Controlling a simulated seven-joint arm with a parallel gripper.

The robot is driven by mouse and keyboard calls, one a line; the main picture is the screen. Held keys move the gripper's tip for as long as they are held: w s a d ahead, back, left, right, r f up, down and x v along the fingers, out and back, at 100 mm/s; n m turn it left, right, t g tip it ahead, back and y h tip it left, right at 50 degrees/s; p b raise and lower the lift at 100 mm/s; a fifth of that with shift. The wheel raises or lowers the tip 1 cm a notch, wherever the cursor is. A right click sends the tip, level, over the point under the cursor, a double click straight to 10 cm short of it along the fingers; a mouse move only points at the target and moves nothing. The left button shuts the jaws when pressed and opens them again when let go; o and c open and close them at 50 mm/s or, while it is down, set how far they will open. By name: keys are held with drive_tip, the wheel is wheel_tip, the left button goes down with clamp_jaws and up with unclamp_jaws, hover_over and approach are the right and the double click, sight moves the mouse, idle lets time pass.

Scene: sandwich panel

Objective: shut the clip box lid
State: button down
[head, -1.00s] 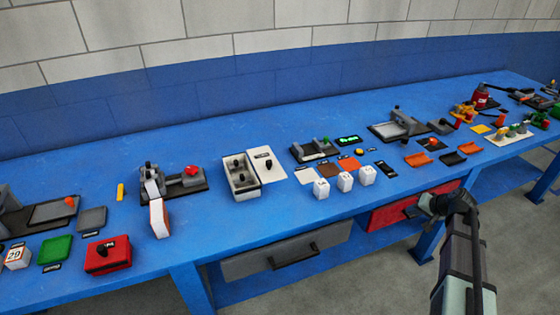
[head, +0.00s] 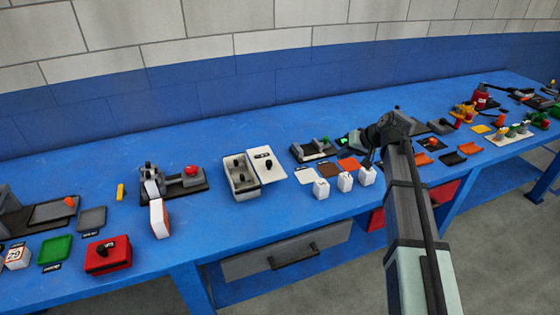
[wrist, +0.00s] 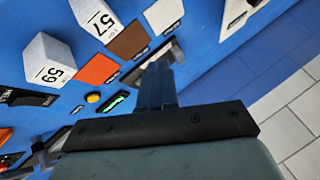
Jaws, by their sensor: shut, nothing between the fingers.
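The likely clip box (head: 242,181) is the grey open-topped box near the middle of the bench in the head view, with a dark knob showing in it. A pale flat panel with a dark knob, seemingly its lid (head: 268,166), lies open beside its right side. My gripper (wrist: 158,75) is shut and empty, its fingers together in the wrist view. In the head view the end of my arm (head: 380,137) is over the bench to the right of the box, well apart from it.
White numbered cubes (head: 344,182) stand in front of coloured pads, between my arm and the box. A dark fixture (head: 312,152) stands behind them. A grey drawer (head: 287,250) is under the bench edge. The bench left of the box is partly clear.

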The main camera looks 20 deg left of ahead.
drive_tip(key=s+a+r+n+g, duration=0.25)
drive_tip(key=s+a, duration=0.35)
drive_tip(key=a, duration=0.4)
approach(280, 170)
wheel_tip(280, 170, down, 4)
drive_tip(key=w+a, duration=0.2)
drive_tip(key=a, duration=0.1)
drive_tip(key=shift+s+a+r+m+t, duration=0.15)
drive_tip(key=shift+s+a+t, duration=0.1)
drive_tip(key=shift+a, duration=0.2)
drive_tip(key=shift+s+a+r+m+t, duration=0.1)
drive_tip(key=shift+s+a+t, duration=0.1)
drive_tip(key=shift+a, duration=0.3)
drive_tip(key=shift+s+a, duration=0.4)
drive_tip(key=shift+a, duration=0.3)
drive_tip(key=s+a, duration=0.7)
drive_tip(key=shift+s+a, duration=0.2)
drive_tip(key=shift+s, duration=0.1)
